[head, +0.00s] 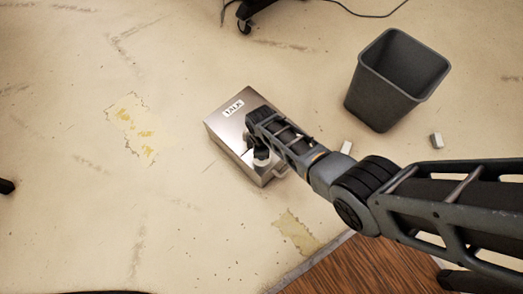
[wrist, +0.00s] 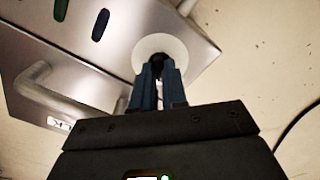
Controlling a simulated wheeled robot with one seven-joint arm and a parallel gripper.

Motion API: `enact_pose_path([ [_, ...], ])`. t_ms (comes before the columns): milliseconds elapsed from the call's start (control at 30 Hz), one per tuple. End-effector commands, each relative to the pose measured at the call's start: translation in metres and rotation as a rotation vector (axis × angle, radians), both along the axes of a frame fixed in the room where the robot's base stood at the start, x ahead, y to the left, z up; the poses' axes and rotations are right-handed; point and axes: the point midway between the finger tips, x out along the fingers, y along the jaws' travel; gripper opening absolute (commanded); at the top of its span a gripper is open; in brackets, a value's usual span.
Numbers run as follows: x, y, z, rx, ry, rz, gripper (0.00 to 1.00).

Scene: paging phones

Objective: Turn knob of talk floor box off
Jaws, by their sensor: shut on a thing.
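The talk floor box (head: 222,120) is a silvery metal box on the floor with a "TALK" label (head: 233,108). In the wrist view, its face (wrist: 120,55) shows a round white dial plate (wrist: 178,48) with a small dark knob (wrist: 157,60) at its middle. My gripper (wrist: 157,72) is shut on the knob, its two blue-grey fingers close together over the plate. The fingers hide most of the knob, so its turn angle cannot be read. In the head view, my gripper (head: 261,156) reaches down onto the box and covers the knob.
A dark grey bin (head: 385,85) stands to the upper right. Small pale blocks (head: 436,140) lie nearby. The floor left of the box is clear.

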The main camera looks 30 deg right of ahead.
Motion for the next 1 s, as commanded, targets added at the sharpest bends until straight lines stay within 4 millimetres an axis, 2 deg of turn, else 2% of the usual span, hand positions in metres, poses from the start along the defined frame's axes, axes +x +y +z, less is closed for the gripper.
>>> enact_pose_path([
  [467, 0.0, 0.0001, -0.0004, -0.001, -0.001, 0.017, 0.0],
  [500, 0.0, 0.0001, -0.0004, -0.001, -0.001, 0.017, 0.14],
  [767, 0.0, 0.0001, -0.0002, 0.0, 0.0, 0.016, 0.38],
  [1000, 0.0001, 0.0001, 0.0011, 0.0, 0.0, 0.015, 0.38],
])
